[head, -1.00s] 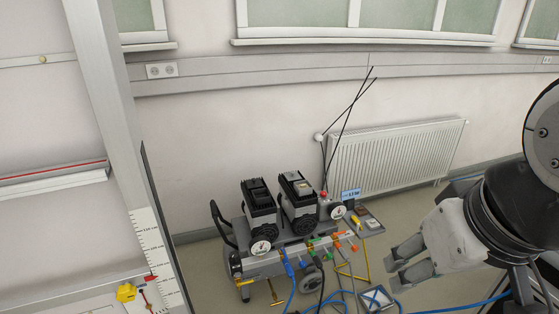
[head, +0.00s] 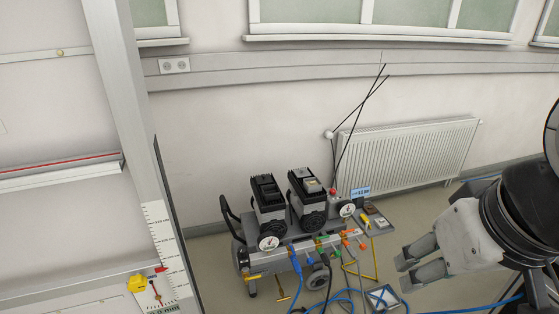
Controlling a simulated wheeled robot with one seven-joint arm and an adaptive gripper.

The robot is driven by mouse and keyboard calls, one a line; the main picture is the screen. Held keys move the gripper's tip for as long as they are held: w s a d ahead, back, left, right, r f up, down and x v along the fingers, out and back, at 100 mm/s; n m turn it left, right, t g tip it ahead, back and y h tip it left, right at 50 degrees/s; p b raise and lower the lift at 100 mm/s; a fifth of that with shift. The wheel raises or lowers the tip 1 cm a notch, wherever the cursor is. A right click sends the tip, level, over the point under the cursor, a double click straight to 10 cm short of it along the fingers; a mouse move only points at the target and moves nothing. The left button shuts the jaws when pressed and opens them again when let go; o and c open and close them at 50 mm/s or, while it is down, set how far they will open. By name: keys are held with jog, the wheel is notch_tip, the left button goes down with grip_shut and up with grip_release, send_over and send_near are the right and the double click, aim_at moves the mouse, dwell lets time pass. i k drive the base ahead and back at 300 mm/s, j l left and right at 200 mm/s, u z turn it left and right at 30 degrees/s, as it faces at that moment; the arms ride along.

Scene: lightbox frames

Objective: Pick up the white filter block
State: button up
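A small pale block (head: 313,186) sits on top of the right-hand black-and-grey motor (head: 306,201) of the compressor. It may be the white filter block, but it is too small to tell. Another small light piece lies on the grey tray (head: 368,227) right of the compressor, next to a yellow item. My gripper (head: 406,269) is at the right, its two grey fingers apart and pointing left. It looks empty and is well clear of the pale block and the tray in the picture.
The compressor (head: 285,262) carries gauges, coloured valves and hoses. Blue hoses (head: 345,294) and a white-and-blue square item (head: 382,297) lie low in front. Two thin black rods (head: 359,115) rise behind. A radiator (head: 415,155) and a grey post (head: 130,110) flank the compressor.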

aim_at(381, 222)
jog(key=i+l, duration=0.15)
jog(key=i, duration=0.45)
jog(key=i+l+z, duration=0.1)
jog(key=i, duration=0.55)
jog(key=i+l, duration=0.2)
jog(key=i, duration=0.4)
jog(key=l+z, duration=0.05)
